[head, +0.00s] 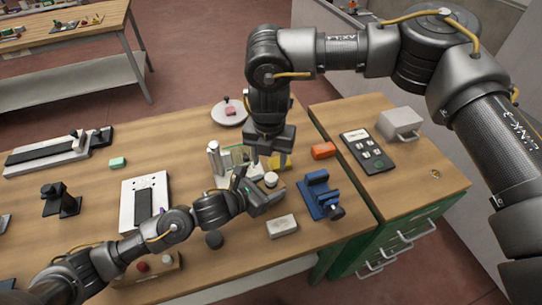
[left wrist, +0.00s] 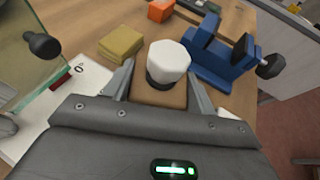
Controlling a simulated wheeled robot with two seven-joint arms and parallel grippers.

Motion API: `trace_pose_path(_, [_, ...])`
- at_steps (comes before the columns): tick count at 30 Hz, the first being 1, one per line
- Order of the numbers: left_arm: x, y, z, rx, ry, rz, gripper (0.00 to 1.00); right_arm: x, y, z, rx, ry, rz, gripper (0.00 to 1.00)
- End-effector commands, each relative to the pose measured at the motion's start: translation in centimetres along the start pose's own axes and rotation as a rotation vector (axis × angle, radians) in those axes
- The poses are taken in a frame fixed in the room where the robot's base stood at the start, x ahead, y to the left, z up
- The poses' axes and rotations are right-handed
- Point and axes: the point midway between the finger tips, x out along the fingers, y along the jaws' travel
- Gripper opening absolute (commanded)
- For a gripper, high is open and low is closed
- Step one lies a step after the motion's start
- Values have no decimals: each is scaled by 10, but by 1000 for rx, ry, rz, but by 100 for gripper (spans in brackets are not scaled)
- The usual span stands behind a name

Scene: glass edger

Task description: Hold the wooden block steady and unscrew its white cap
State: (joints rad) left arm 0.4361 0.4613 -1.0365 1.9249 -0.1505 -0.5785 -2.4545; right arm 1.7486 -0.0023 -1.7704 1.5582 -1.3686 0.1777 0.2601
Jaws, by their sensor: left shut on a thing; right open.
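The wooden block (left wrist: 160,96) is between the two fingers of my left gripper (left wrist: 158,90), which is shut on it. Its white cap (left wrist: 168,62) sits upright on top, with a dark ring below it. In the head view the white cap (head: 271,179) shows just beyond my left gripper (head: 262,190), which hides most of the block. My right gripper (head: 268,160) points down from above, open and empty, slightly above and behind the cap. Its exact height over the table is hard to tell.
A blue vise (head: 320,194) stands close on the right. The glass edger (head: 226,162) with a glass sheet is just left. A pale block (head: 282,226) lies in front.

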Motion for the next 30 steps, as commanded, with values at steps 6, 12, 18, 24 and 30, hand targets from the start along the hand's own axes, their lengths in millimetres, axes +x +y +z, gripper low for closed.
trace_pose_path(6, [0, 0, -1, 0, 3, 0, 0, 0, -1, 1, 557, 1, -1, 51])
trace_pose_path(12, [0, 0, -2, 0, 3, 0, 0, 0, -1, 2, 1072, 0, -1, 51])
trace_pose_path(18, [0, 0, -2, 0, 3, 0, 0, 0, -2, 2, 1567, 1, -2, 51])
trace_pose_path(24, [0, 0, -2, 0, 3, 0, 0, 0, -3, 3, 1940, -1, -3, 51])
trace_pose_path(30, [0, 0, -2, 0, 4, 0, 0, 0, -3, 3, 2128, -2, -3, 51])
